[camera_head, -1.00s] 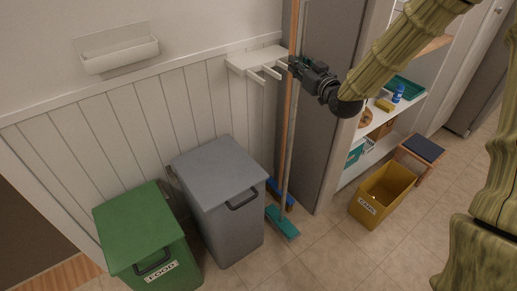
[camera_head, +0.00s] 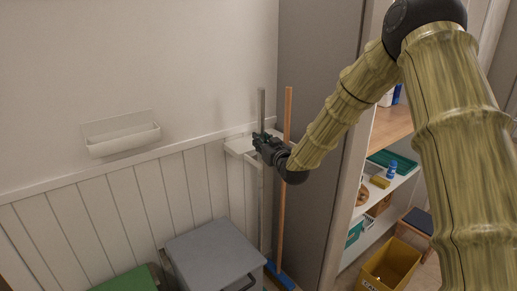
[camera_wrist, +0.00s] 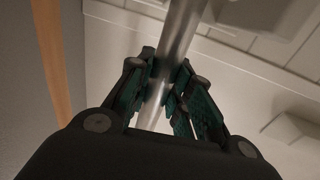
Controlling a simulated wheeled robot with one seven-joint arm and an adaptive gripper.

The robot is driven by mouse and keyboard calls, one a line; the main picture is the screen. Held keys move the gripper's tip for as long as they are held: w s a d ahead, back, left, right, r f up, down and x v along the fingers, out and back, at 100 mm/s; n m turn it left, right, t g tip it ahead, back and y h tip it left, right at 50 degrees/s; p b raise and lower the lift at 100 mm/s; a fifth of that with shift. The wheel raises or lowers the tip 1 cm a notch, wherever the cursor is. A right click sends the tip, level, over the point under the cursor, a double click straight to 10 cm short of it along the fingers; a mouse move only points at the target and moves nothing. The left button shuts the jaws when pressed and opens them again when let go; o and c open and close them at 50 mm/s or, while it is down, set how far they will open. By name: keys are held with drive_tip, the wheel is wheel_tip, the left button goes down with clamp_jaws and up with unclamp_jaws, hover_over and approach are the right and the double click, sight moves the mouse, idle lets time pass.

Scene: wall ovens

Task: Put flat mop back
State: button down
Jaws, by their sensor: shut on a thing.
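The flat mop shows as a grey metal pole (camera_head: 262,205), nearly upright, in front of the white wall rack (camera_head: 238,147). My gripper (camera_head: 262,139) is shut around the upper part of this pole, at about rack height. In the wrist view my gripper's fingers (camera_wrist: 166,88) close on both sides of the shiny pole (camera_wrist: 180,32). The mop's teal head is hidden, apparently behind the grey bin. My gripper and arm cover part of the rack, so I cannot tell whether the pole sits in a slot.
A broom with an orange handle (camera_head: 283,190) and blue head (camera_head: 281,276) stands just right of the pole. A grey bin (camera_head: 214,250) and green bin (camera_head: 128,281) stand below left. A tall grey panel (camera_head: 318,130) and shelves (camera_head: 385,185) are at right.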

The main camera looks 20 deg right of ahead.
drive_tip(key=f, duration=0.2)
drive_tip(key=w+f, duration=0.1)
drive_tip(key=shift+w+a+f, duration=0.1)
drive_tip(key=shift+a+f, duration=0.15)
drive_tip(key=shift+a, duration=0.1)
drive_tip(key=c, duration=1.3)
unclamp_jaws()
drive_tip(key=shift+f, duration=0.15)
